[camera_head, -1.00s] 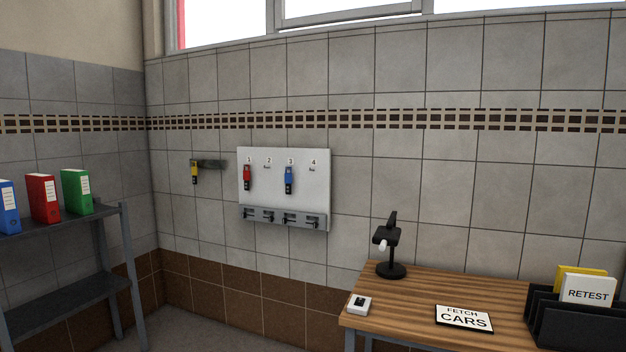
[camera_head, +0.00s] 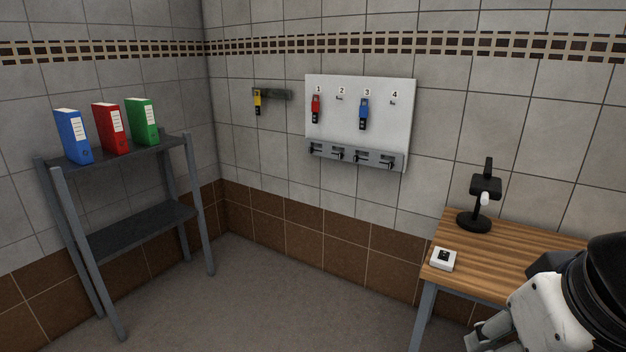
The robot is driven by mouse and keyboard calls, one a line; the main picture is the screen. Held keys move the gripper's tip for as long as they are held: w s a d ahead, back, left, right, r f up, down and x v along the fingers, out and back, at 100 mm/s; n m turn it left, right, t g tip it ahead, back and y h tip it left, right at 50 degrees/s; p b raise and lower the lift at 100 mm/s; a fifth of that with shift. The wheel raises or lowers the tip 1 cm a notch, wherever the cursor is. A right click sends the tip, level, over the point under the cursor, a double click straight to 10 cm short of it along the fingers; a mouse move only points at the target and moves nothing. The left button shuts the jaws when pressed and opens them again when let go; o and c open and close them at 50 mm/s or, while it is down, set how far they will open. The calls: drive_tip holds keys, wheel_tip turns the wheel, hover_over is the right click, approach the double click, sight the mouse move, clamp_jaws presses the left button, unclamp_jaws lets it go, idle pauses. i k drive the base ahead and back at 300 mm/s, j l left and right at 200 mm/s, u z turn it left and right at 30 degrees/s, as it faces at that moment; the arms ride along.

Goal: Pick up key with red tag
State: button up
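The key with the red tag (camera_head: 316,108) hangs under number 1 on the white key board (camera_head: 346,95) on the far tiled wall. A key with a blue tag (camera_head: 363,113) hangs under number 3, and hooks 2 and 4 look empty. A key with a yellow tag (camera_head: 257,101) hangs on a separate dark wall holder (camera_head: 279,94) left of the board. Part of my arm shows at the lower right, far from the keys. My gripper is partly in view at best at the bottom edge, and its fingers cannot be made out.
A wooden table (camera_head: 500,252) stands at the right with a black stand (camera_head: 474,221) and a small white box (camera_head: 443,259). A grey shelf (camera_head: 140,231) with blue, red and green binders is at the left. The floor (camera_head: 270,300) between them is clear.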

sight(315, 104)
drive_tip(key=i+u, duration=0.35)
drive_tip(key=i, duration=1.5)
drive_tip(key=j, duration=0.1)
